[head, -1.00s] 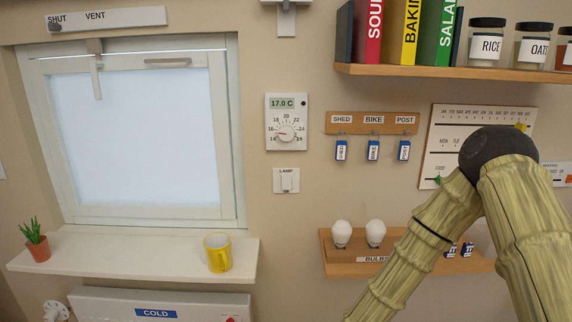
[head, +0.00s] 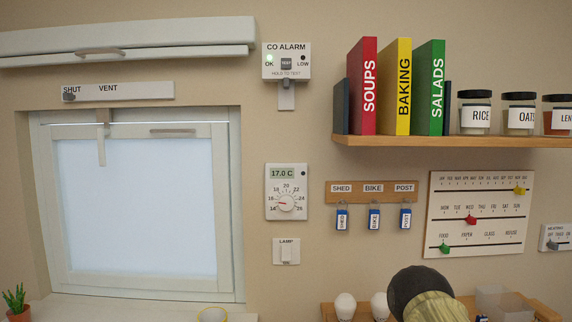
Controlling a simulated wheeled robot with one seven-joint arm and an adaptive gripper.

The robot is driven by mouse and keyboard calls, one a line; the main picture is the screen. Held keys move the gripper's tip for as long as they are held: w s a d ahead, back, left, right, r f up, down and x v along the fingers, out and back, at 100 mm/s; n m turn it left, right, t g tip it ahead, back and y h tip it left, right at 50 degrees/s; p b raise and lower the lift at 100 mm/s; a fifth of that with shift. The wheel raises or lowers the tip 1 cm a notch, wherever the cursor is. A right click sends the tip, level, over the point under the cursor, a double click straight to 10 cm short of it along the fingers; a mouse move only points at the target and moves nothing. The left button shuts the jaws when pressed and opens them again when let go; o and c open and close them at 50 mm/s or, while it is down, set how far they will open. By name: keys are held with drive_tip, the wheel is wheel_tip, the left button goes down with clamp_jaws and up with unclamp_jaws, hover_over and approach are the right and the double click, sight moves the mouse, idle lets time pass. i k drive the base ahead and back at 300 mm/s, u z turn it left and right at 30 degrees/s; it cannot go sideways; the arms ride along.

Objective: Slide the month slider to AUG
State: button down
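A white calendar board (head: 437,215) hangs on the wall at the right, with three slider rows. The month slider is a yellow knob (head: 519,190) on the top track, at the far right end under the last month labels, NOV or DEC; the print is too small to be sure. The AUG label lies to its left on the same row. Nothing touches the yellow knob. A part of my arm with a dark round joint shows at the bottom, below the board. My gripper is not in this view.
A red knob (head: 470,220) sits on the day row and a green knob (head: 444,248) on the bottom row. A wooden shelf (head: 450,141) with books and jars juts out above the board. Key hooks (head: 373,193) hang to its left, a small switch panel (head: 556,238) to its right.

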sight(520, 191)
drive_tip(key=z, duration=1.3)
